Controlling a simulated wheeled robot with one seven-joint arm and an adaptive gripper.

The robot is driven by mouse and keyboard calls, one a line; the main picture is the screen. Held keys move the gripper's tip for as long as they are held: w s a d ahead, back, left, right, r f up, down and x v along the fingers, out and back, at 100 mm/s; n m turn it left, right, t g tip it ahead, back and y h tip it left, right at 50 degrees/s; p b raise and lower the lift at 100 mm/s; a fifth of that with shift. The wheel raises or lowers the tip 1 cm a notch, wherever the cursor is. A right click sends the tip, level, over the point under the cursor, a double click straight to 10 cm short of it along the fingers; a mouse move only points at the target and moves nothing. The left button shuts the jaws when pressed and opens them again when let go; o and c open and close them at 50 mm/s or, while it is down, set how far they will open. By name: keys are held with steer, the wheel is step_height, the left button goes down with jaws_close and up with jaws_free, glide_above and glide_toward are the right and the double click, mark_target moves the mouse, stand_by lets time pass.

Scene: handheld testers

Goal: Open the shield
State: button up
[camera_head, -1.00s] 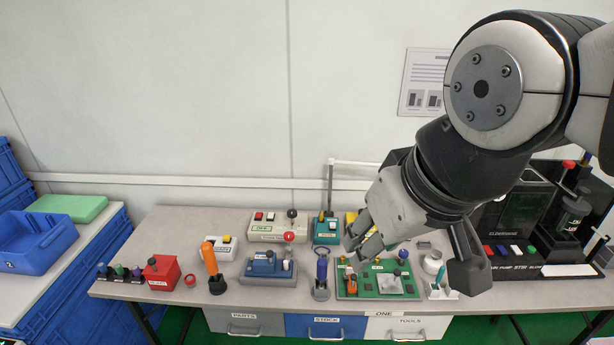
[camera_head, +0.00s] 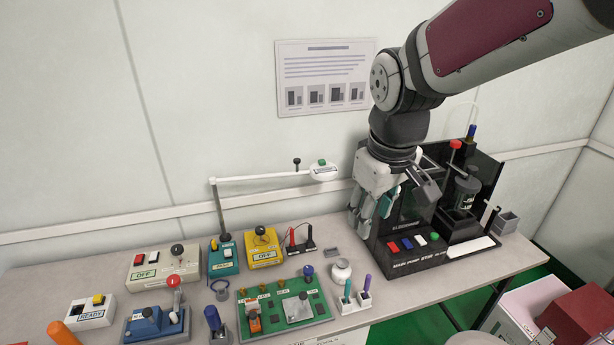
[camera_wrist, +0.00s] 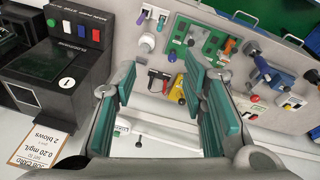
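My gripper (camera_head: 376,213), with teal finger pads, hangs in front of the machine's left part. I cannot tell whether it touches. In the wrist view my gripper (camera_wrist: 160,66) has its fingers apart with nothing between them. The machine (camera_wrist: 30,68) shows there at the left, beside the fingers.
Red, blue, white and green buttons (camera_head: 407,243) line the machine's front.

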steer(key=w+a+f+n+g, duration=0.25)
steer(key=w+a+f, duration=0.35)
steer(key=f, duration=0.4)
steer(key=n, duration=0.3)
glide_above(303, 295)
step_height(303, 295, down, 9)
step_height(303, 295, down, 14)
steer(key=shift+f+p, duration=0.1)
steer(key=shift+p, duration=0.25)
jaws_close()
